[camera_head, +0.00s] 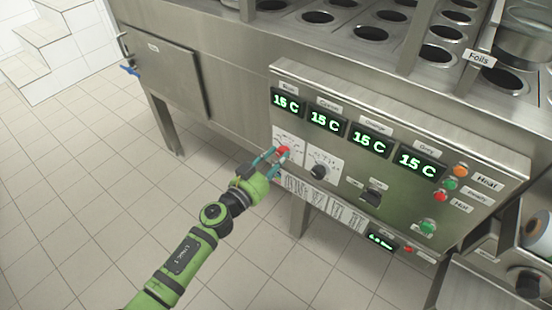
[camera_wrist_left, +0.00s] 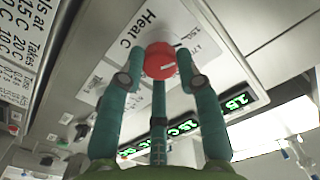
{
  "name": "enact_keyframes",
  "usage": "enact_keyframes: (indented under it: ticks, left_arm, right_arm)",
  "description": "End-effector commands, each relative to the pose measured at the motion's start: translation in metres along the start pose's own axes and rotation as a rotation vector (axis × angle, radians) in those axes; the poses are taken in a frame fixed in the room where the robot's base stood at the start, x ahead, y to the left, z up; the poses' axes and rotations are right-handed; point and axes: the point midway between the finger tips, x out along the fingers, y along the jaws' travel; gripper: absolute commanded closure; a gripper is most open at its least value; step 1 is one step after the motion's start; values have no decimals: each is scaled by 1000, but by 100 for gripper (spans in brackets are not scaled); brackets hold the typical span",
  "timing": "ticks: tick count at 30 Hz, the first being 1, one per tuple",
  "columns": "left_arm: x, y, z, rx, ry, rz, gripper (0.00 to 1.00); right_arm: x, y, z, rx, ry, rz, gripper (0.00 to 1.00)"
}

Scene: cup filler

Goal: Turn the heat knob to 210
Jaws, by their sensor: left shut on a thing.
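The heat knob (camera_head: 283,150) is round and red, on a white dial plate at the left of the steel control panel (camera_head: 330,95). The knob also shows in the wrist view (camera_wrist_left: 159,60), beside the lettering "Heat C", with a pale line on its face; the dial number it points to cannot be read. My left gripper (camera_head: 278,157) is at the knob, with its teal fingers on either side and shut on it. The fingers hide part of the dial plate. My right gripper is in neither view.
A black knob (camera_head: 319,172) sits close to the right of the red one. Green displays (camera_head: 325,121) above read 15 C. A black switch (camera_head: 372,197) and coloured buttons (camera_head: 460,170) are further right. Tiled floor (camera_head: 90,200) to the left is clear.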

Motion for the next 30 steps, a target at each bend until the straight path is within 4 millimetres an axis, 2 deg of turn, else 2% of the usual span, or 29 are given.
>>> enact_keyframes:
  ticks: [5,18,30]
  left_arm:
    - [1,-1,-3,136,4,-1,98]
    - [1,0,-2,552,5,-3,98]
    - [1,0,-3,934,7,-4,98]
  right_arm:
    - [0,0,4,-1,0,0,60]
    - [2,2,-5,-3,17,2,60]
    - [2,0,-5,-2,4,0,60]
